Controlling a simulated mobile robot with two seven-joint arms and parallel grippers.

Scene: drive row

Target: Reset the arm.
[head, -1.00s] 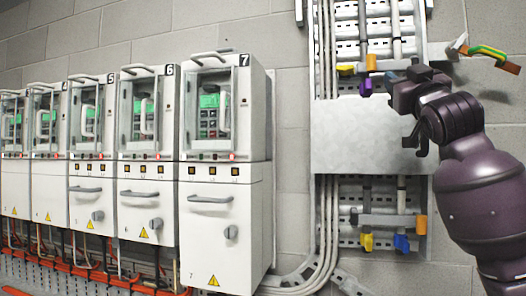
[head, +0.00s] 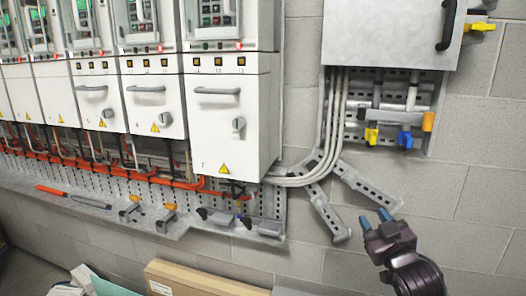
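My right gripper (head: 375,219) is at the lower right in the head view, in front of the block wall. Its two blue-tipped fingers point up and stand a little apart, with nothing seen between them. It is below the wall cabinet (head: 385,38) and right of the grey slotted brackets, apart from both as far as I can tell. My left gripper is not in view.
A row of white drive cabinets (head: 237,140) fills the left, above orange cables. Several tools lie on the perforated ledge (head: 185,215), including a screwdriver (head: 50,190). A cardboard box (head: 200,283) is below. Yellow and blue (head: 405,139) connectors hang under the wall cabinet.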

